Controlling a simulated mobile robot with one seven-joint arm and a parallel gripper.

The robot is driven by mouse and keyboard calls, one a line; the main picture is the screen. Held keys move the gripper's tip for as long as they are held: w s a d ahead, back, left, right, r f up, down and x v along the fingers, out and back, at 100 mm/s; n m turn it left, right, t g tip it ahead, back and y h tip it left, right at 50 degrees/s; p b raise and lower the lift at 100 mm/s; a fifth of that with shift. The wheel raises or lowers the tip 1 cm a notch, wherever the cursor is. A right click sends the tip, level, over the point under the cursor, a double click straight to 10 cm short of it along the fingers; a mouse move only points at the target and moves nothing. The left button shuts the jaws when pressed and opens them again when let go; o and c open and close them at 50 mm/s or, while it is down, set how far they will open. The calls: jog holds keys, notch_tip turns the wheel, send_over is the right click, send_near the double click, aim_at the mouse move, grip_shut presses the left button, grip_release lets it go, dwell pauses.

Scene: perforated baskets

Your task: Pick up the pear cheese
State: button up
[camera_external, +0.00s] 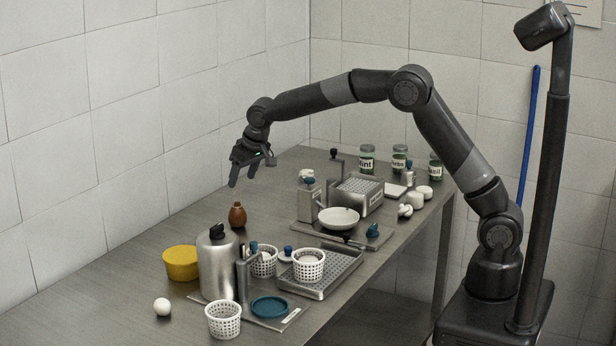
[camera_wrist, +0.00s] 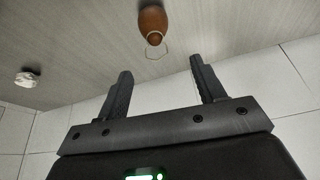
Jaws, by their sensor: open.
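The pear cheese (camera_external: 237,215) is brown and pear-shaped, and stands upright on the metal table behind the steel canister. In the wrist view the pear cheese (camera_wrist: 152,22) is at the top, with a thin loop of string at its narrow end. My gripper (camera_external: 242,177) is above the table, higher than the pear cheese and close to it in the picture. In the wrist view my gripper (camera_wrist: 158,82) has its two fingers spread with nothing between them. The pear cheese lies beyond the fingertips, apart from them.
A white egg-like ball (camera_external: 162,307) lies front left. The tiled wall runs close behind.

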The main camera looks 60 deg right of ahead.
aim_at(234, 204)
jog(key=x, duration=0.5)
jog(key=shift+w+f, duration=0.1)
jog(key=shift+f, duration=0.1)
jog(key=shift+d+x, duration=0.15)
jog(key=shift+x, duration=1.2)
jog(key=shift+d+x, duration=0.2)
jog(key=shift+x, duration=1.15)
jog(key=shift+c, duration=0.3)
jog(key=c, duration=1)
jog(key=shift+r, duration=0.1)
jog(key=shift+c, duration=0.2)
